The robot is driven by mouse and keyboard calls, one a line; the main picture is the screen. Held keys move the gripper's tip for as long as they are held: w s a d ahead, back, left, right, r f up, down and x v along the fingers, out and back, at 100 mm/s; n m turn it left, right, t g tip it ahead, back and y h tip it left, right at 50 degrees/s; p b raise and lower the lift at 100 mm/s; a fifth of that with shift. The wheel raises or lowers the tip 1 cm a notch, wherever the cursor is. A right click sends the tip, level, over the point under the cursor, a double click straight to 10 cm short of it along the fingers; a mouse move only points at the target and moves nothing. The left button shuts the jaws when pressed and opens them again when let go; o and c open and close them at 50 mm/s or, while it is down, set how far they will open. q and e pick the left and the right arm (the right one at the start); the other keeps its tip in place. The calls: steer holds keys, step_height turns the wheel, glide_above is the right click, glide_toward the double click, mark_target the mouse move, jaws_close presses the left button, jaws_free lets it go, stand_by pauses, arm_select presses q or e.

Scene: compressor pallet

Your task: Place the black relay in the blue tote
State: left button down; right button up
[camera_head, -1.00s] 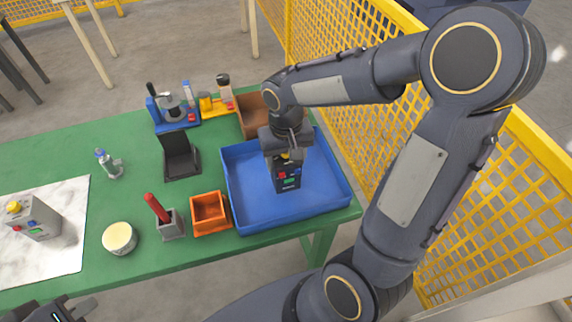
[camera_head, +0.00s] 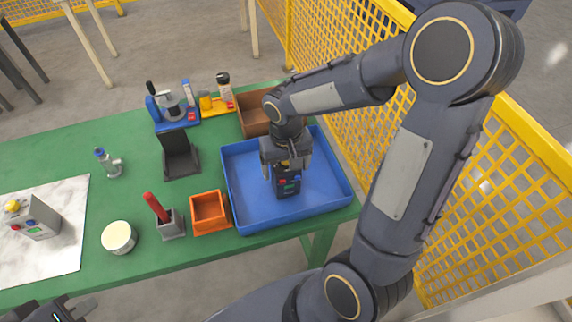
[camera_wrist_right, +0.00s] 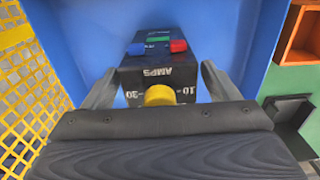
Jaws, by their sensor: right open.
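The black relay (camera_head: 288,184) stands upright inside the blue tote (camera_head: 243,212), with blue, red and green parts on its face. My right gripper (camera_head: 287,166) is over the tote, with its fingers on either side of the relay's upper part. In the right wrist view, the relay (camera_wrist_right: 158,70) with its yellow knob sits between the spread fingers of the right gripper (camera_wrist_right: 160,84), with gaps at both sides. The blue tote (camera_wrist_right: 85,25) lies beneath it. My left gripper (camera_head: 50,312) shows only partly at the bottom left edge, away from the relay.
An orange bin (camera_head: 209,213) and a brown bin (camera_head: 253,121) stand beside the tote. A red-handled tool in a grey holder (camera_head: 170,224), a black stand (camera_head: 179,162) and a grey device (camera_head: 36,217) are on the green table (camera_head: 130,190). A yellow mesh fence (camera_head: 480,190) runs close on the right.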

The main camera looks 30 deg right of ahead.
steer(key=shift+r, duration=0.1)
step_height(320, 180, up, 12)
steer(key=shift+r+p, duration=0.1)
steer(key=shift+p, duration=0.35)
stand_by(0.4)
